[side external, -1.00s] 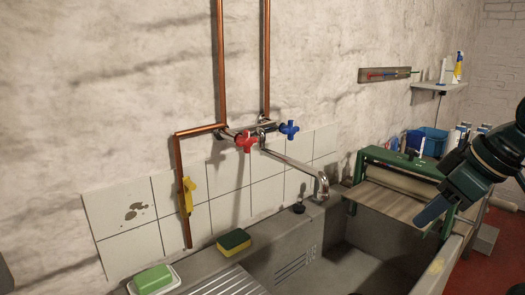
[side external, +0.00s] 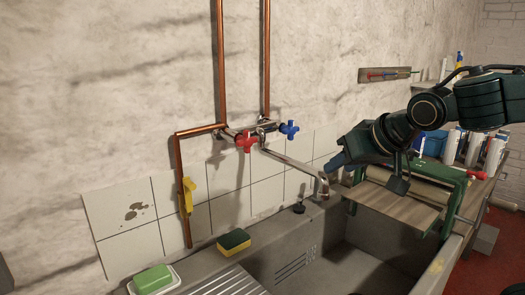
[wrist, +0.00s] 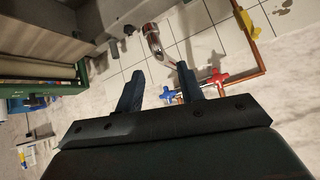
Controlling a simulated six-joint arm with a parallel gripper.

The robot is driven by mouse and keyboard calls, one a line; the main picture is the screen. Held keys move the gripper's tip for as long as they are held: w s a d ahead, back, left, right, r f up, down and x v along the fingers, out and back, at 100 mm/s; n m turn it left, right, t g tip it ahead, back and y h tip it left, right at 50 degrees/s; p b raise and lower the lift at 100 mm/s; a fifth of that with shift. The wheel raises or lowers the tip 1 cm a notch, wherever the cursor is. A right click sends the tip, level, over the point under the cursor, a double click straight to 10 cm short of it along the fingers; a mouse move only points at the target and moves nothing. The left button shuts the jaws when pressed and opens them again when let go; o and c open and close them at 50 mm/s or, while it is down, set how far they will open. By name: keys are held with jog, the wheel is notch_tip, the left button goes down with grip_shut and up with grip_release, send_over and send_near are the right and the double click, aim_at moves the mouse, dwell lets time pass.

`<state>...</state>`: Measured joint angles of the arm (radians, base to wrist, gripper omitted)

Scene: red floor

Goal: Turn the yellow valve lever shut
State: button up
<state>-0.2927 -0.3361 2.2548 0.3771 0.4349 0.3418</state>
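The yellow valve lever (side external: 187,196) sits on the thin copper pipe (side external: 180,160) at the left of the tiled wall. It hangs roughly upright along the pipe. In the wrist view the yellow lever (wrist: 247,22) is near the top right. My gripper (side external: 335,180) is to the right of the lever, close to the end of the chrome spout (side external: 318,180), well away from the lever. In the wrist view its two blue fingers (wrist: 160,85) stand apart with nothing between them, so it is open.
A red tap handle (side external: 246,142) and a blue tap handle (side external: 289,129) stick out from the wall between gripper and lever. A yellow-green sponge (side external: 233,241) and green soap (side external: 153,279) lie on the sink ledge. A green-framed roller (side external: 400,190) stands at the right.

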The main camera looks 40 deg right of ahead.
jog(key=w+a+t+h, duration=0.1)
jog(key=w+a+t, duration=0.3)
jog(key=w+a, duration=0.5)
jog(key=w+a+n+t+y, duration=0.15)
jog(key=w+a+t, duration=0.3)
jog(key=a, duration=0.55)
jog(key=y, duration=0.1)
send_near(195, 188)
jog(key=shift+s+f, duration=0.2)
jog(key=shift+s, duration=0.25)
jog(key=shift+w, duration=0.1)
jog(key=shift+w, duration=6.8)
jog(key=shift+c, duration=0.5)
